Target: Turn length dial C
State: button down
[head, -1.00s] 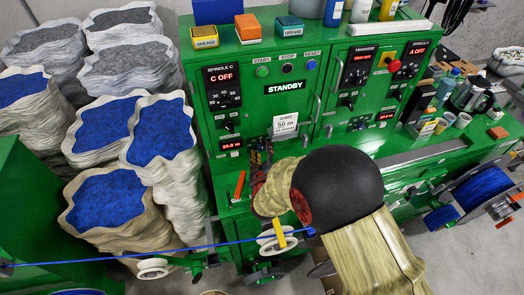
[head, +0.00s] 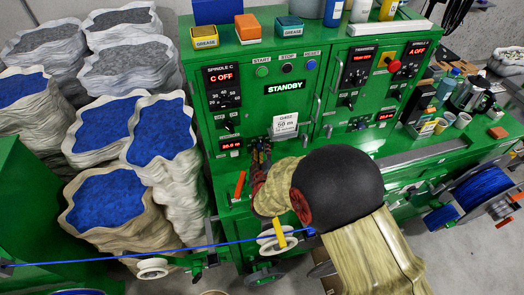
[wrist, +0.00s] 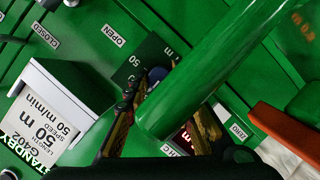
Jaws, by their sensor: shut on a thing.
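In the wrist view, my gripper (wrist: 168,105) has its yellow-and-black fingers closed around a small dark blue dial (wrist: 155,78), partly hidden behind a green bar. A cut-off label ending in "TH C" (wrist: 171,150) is beside it, with a red readout (wrist: 187,138) mostly covered. In the head view, my gripper (head: 262,152) is at the lower right of the spindle C panel (head: 222,88), just left of the white sign (head: 289,125). The dial is hidden there. A lit red readout in metres (head: 230,146) shows to the left of my gripper.
The green bar (wrist: 215,65) crosses close in front of my fingers. The sign's white block (wrist: 60,105) stands to their left in the wrist view. A blue cable (head: 150,254) runs across the front. Sacks of blue material (head: 162,132) stand at left.

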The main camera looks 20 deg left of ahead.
jog(key=shift+f+b, duration=0.1)
jog(key=shift+b, duration=0.3)
jog(key=shift+w+d+m+g+y+b, duration=0.15)
jog(key=shift+m+g+y+b, duration=0.4)
jog(key=shift+m+y+b, duration=0.85)
jog(key=shift+d+m+g+y+b, duration=0.1)
jog(key=shift+m+g+y+b, duration=0.5)
jog(key=shift+m+b, duration=1.5)
jog(key=shift+w+d+m+g+y+b, duration=0.15)
jog(key=shift+m+g+y+b, duration=0.7)
jog(key=shift+m, duration=1.35)
jog(key=shift+s+t+b, duration=0.1)
jog(key=shift+t+b, duration=0.2)
jog(key=shift+b, duration=0.05)
jog(key=c, duration=1.6)
grip_release()
jog(key=shift+o, duration=0.5)
